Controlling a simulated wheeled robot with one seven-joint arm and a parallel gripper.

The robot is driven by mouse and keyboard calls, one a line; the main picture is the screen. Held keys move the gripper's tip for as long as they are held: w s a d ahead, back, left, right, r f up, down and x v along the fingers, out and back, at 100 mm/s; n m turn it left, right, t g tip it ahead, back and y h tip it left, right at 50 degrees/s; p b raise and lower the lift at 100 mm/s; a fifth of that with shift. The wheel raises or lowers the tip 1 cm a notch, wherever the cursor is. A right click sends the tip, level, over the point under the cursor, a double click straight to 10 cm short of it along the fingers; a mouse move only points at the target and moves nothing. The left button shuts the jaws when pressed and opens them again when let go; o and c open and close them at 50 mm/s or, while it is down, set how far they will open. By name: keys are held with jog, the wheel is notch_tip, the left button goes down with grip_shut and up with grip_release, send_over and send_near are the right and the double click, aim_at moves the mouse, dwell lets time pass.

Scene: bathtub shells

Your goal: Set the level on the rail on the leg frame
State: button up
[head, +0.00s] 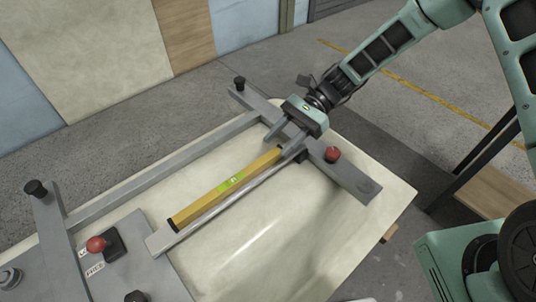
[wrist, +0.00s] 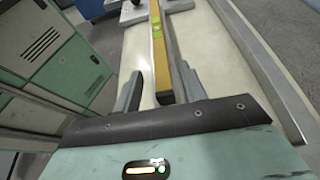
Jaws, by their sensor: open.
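The yellow level (head: 226,187) with a green vial lies lengthwise along the near grey rail (head: 215,218) of the leg frame (head: 350,180). A strip of the rail shows along the level's right side; I cannot tell how squarely it sits on top. My gripper (head: 287,141) is open at the level's far end, with a finger on either side. In the wrist view the level (wrist: 160,54) runs away from between the fingers of my gripper (wrist: 160,90). The left finger is clearly apart from it; the right one is close, and contact cannot be told.
A red knob (head: 332,154) stands on the far crossbar near my gripper. A second red button (head: 96,244) and black knobs (head: 35,188) stand at the left. A second rail (head: 160,175) runs parallel. The pale tub shell (head: 300,235) is bare at the front right.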

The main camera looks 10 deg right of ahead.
jog(key=b+v, duration=0.1)
jog(key=v, duration=0.4)
jog(key=shift+w+d, duration=0.15)
jog(key=shift+d, duration=0.05)
jog(key=shift+d+r, duration=0.1)
jog(key=shift+r, duration=0.15)
jog(key=s+r+n+t+h, duration=0.3)
jog(key=s+r+n+h, duration=0.2)
jog(key=s+n, duration=0.4)
jog(key=s+d+r+n+t+h, duration=0.1)
jog(key=s+r+n+t+h, duration=0.3)
jog(key=s+n, duration=0.6)
jog(key=s+r+h, duration=0.1)
jog(key=s+r, duration=0.1)
jog(key=s, duration=0.2)
jog(key=shift+s+t+h, duration=0.3)
